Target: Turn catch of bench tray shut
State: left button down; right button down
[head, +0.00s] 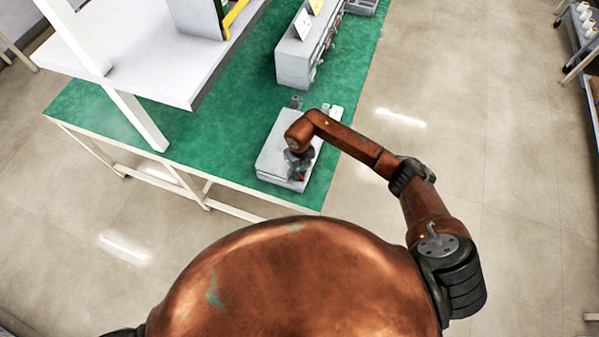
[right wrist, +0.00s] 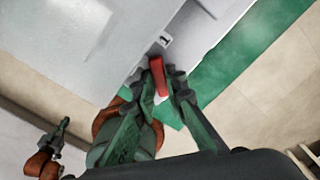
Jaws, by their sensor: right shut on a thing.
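The bench tray (head: 271,158) is a pale grey, flat box near the front corner of the green bench. Its red catch (right wrist: 158,76) is a short bar at the tray's edge, and a bit of it shows red in the head view (head: 303,179). My right gripper (right wrist: 161,88) is shut on the catch, one finger on each side. In the head view the right gripper (head: 300,170) points down at the tray's front edge, partly covered by its own arm. My left gripper (right wrist: 62,126) shows small at the left of the right wrist view, too small to read.
A grey unit with switches (head: 296,62) stands behind the tray on the green bench top (head: 215,150). A white raised shelf (head: 150,70) on posts is at the left. The floor right of the bench is clear, with racks at the far right.

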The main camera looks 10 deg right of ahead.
jog(key=n+b, duration=0.3)
jog(key=n, duration=0.1)
jog(key=shift+f+b, duration=0.15)
jog(key=shift+b, duration=0.25)
jog(key=shift+n+b, duration=1.4)
jog(key=shift+n, duration=0.3)
jog(key=c, duration=2)
grip_release()
jog(key=shift+o, duration=0.2)
